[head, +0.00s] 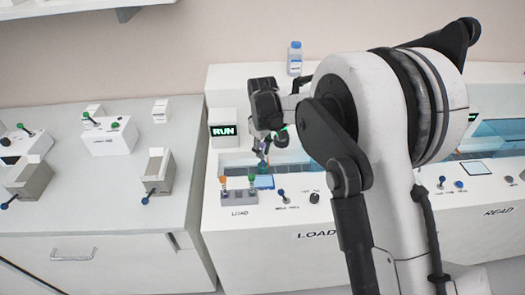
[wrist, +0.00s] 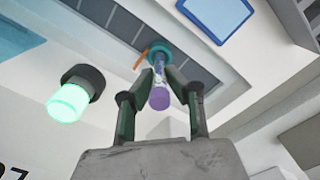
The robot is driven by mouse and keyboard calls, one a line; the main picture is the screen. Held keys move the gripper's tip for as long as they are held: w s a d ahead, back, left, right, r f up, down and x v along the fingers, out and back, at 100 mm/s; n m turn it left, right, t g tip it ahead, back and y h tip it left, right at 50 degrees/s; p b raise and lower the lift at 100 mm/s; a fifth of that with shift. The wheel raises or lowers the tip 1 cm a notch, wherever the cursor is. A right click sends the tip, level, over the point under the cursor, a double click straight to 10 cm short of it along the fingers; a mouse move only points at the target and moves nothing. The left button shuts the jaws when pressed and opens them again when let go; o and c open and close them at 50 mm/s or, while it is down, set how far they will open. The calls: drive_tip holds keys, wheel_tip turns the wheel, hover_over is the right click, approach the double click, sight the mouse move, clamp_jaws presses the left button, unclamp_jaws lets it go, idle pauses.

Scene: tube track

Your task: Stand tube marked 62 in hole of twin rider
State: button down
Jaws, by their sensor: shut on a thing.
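My gripper (head: 262,146) is at the LOAD station, low over the track slot. In the wrist view my gripper (wrist: 160,80) is shut on a slim tube with a purple end (wrist: 159,99). The number on the tube cannot be read. A teal round piece (wrist: 161,51), seemingly the rider, lies beyond the fingertips, in line with the tube; it also shows below my gripper in the head view (head: 262,168). Whether the tube's far end is inside it I cannot tell. A thin orange piece (wrist: 140,60) shows beside it. A second hole is not clear.
A blue panel (wrist: 216,14) and a glowing green lamp (wrist: 68,103) flank the slot. A RUN display (head: 223,131) and a capped bottle (head: 294,58) stand behind.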

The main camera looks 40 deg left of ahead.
drive_tip(key=shift+f+b, duration=0.5)
drive_tip(key=c, duration=1.6)
unclamp_jaws()
drive_tip(key=shift+c, duration=0.2)
drive_tip(key=shift+r, duration=0.15)
wheel_tip(320, 180, up, 12)
drive_tip(key=shift+f, duration=0.1)
